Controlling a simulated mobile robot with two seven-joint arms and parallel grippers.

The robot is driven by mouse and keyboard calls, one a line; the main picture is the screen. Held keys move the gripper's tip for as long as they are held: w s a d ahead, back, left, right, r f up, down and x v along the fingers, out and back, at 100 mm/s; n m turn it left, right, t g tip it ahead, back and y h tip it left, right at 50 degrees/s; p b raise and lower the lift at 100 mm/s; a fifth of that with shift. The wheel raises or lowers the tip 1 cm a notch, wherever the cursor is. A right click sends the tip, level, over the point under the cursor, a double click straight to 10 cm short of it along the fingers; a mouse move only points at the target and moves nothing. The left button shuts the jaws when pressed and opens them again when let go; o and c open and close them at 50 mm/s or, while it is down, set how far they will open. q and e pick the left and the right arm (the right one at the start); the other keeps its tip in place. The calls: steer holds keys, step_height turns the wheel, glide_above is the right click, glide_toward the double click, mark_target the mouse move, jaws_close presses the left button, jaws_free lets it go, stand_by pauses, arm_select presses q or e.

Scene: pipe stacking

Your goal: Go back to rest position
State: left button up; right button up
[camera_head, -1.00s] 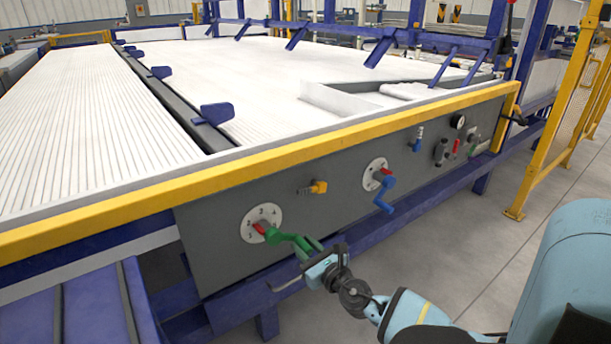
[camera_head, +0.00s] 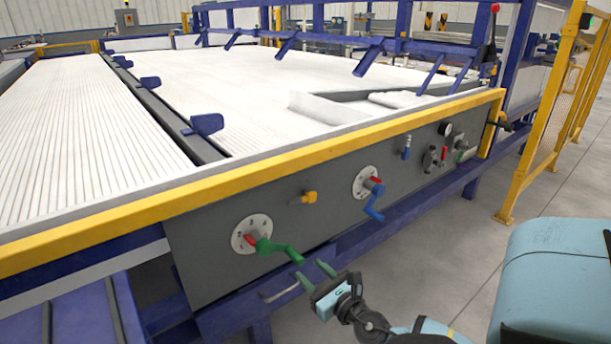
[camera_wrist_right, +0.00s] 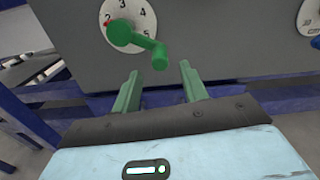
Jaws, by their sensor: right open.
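My right gripper (camera_head: 316,276) is open and empty, just below and to the right of the green crank handle (camera_head: 280,249). The handle sits on a white numbered dial (camera_head: 251,234) on the grey panel. In the right wrist view, the two green fingers of my right gripper (camera_wrist_right: 160,92) stand apart with nothing between them. The green handle (camera_wrist_right: 140,42) is ahead of the fingertips, and its knob appears above the gap. The red pointer is near the 2 on the dial (camera_wrist_right: 108,12). My left gripper is in neither view.
A blue crank (camera_head: 374,205) on a second dial, a yellow knob (camera_head: 309,197) and smaller controls line the grey panel (camera_head: 340,235). A yellow rail (camera_head: 300,160) runs above it. A blue beam (camera_head: 400,220) runs below. Open floor (camera_head: 440,255) lies to the right.

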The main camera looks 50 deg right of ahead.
steer(key=shift+s+a, duration=0.1)
steer(key=shift+s, duration=0.35)
stand_by(0.3)
